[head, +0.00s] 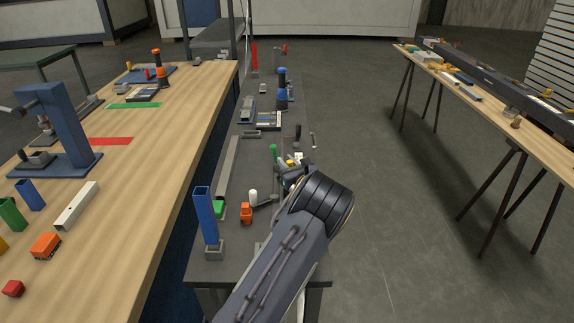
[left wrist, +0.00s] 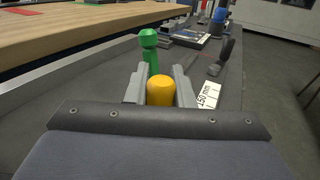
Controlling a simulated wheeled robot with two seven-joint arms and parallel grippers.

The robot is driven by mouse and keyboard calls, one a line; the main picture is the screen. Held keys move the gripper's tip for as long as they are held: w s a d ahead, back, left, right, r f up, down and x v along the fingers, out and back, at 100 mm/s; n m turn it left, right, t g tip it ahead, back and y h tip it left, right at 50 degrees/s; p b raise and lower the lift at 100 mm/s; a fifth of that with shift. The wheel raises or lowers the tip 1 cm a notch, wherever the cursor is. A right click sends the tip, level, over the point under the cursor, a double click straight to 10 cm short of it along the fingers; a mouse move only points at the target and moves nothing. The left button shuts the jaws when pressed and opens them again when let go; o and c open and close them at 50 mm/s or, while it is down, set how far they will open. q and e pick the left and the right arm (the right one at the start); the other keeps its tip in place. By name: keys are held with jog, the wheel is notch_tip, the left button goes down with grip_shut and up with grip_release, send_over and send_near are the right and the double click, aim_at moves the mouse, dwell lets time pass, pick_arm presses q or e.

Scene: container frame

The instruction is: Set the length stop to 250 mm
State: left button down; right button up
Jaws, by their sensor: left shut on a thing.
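My left gripper (left wrist: 160,86) is shut on a yellow knob (left wrist: 161,93), one grey finger on each side of it. In the head view the gripper (head: 289,172) is partly hidden by my own wrist, and a bit of the yellow knob (head: 290,162) shows past it. A white label reading "150 mm" (left wrist: 208,97) lies just right of the knob. A green handle (left wrist: 149,48) stands just beyond the knob; it also shows in the head view (head: 273,152). A black lever (left wrist: 224,55) is behind the label. No 250 mm mark is readable. My right gripper is not in view.
The narrow dark bench (head: 228,252) carries a blue square tube (head: 205,215), an orange block (head: 246,213) and a white-topped piece (head: 253,196). A long wooden table (head: 135,220) is at left. Another table (head: 540,150) stands right, across open floor.

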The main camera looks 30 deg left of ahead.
pick_arm(q)
jog(key=c, duration=1.3)
grip_release()
jog(key=shift+o, duration=0.2)
jog(key=shift+d, duration=0.15)
jog(key=b+v, duration=0.1)
jog(key=v, duration=0.6)
jog(key=shift+s+d, duration=0.25)
